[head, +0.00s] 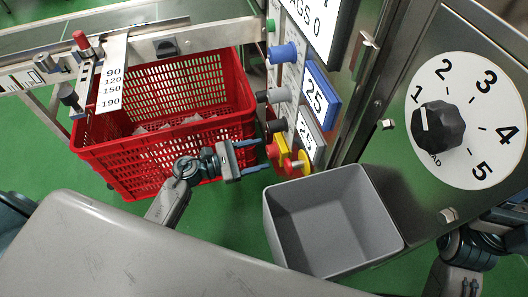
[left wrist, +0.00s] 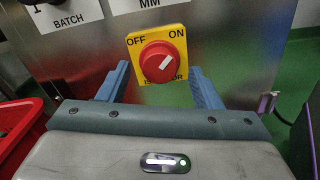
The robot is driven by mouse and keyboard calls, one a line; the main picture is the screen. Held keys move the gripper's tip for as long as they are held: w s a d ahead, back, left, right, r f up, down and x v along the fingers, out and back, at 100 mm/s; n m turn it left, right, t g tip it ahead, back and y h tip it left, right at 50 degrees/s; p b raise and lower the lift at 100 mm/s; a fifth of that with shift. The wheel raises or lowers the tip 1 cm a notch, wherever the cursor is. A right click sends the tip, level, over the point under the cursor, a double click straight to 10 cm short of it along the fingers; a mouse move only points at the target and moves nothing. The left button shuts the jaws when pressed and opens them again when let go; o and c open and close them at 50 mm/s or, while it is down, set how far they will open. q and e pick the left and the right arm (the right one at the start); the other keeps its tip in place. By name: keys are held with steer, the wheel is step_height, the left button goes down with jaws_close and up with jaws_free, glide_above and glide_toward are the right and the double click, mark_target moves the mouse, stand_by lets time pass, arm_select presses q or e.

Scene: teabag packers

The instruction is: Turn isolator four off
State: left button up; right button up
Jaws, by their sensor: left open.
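The isolator is a red rotary knob (left wrist: 163,62) on a yellow plate marked OFF at left and ON at right. Its white mark slants toward the upper right, toward ON. In the head view the red knob (head: 272,151) stands out sideways from the machine's panel. No number four is readable on it. My left gripper (head: 262,156) is open and empty, its two blue fingers pointing at the knob. In the left wrist view the fingers (left wrist: 159,70) stand either side of the plate; contact with the knob is not visible.
A red basket (head: 165,165) stands left of the panel. A grey open bin (head: 275,225) sits just below the isolator. A numbered dial (head: 490,150) with a black knob pointing near 1 is at right. Blue, grey and black knobs (head: 283,54) protrude above the isolator.

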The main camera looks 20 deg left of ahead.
mark_target(272, 152)
arm_select(q)
steer(key=shift+x, duration=1.2)
steer(key=c, duration=1)
